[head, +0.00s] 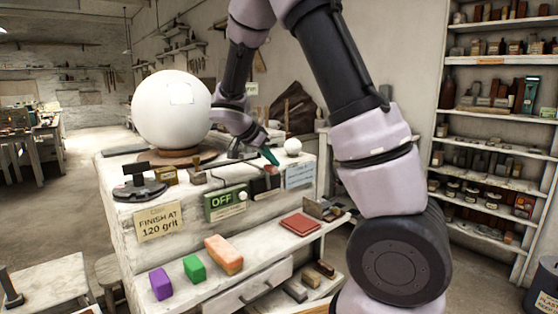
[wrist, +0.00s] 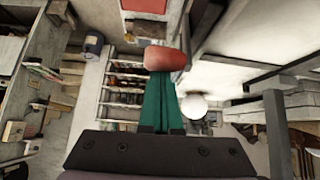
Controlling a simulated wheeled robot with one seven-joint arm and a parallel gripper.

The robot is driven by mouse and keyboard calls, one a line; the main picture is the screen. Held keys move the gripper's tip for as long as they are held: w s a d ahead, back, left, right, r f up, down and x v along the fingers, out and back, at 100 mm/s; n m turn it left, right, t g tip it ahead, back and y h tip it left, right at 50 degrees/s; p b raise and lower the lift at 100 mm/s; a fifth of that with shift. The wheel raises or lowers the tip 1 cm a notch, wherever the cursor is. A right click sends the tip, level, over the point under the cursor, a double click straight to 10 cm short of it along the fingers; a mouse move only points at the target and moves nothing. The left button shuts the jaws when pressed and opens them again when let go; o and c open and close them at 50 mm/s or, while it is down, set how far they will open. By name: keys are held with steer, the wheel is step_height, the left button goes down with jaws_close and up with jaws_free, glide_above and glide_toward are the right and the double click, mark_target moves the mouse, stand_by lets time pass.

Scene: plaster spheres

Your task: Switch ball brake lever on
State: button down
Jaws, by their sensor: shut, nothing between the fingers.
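My gripper (head: 271,157) has teal fingers that are shut with nothing between them. They point down and right over the top of the white workbench. A red knob (head: 270,169), which looks like the brake lever's handle, is just below the fingertips. In the wrist view the red knob (wrist: 165,58) lies right at the ends of the teal fingers (wrist: 160,105); I cannot tell whether they touch. A green sign reading OFF (head: 225,203) hangs on the bench front. The large white plaster ball (head: 170,112) rests on a brown round base (head: 172,157) at the left.
A small white ball (head: 293,147) sits at the bench's back right. A dark turntable (head: 139,188) stands at the left corner. Purple (head: 161,284), green (head: 194,268) and orange (head: 224,254) blocks lie on the lower ledge. Shelves (head: 495,140) line the right wall.

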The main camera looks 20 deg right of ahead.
steer(key=a+h, duration=0.2)
steer(key=s+a+t+h, duration=0.1)
steer(key=shift+s+f, duration=0.1)
steer(key=shift+f, duration=0.3)
steer(key=shift+s+a+f, duration=0.2)
steer(key=shift+a, duration=0.2)
steer(key=shift+a, duration=0.1)
glide_toward(268, 169)
steer(key=v, duration=0.3)
steer(key=shift+s+a, duration=0.15)
steer(key=shift+a, duration=0.15)
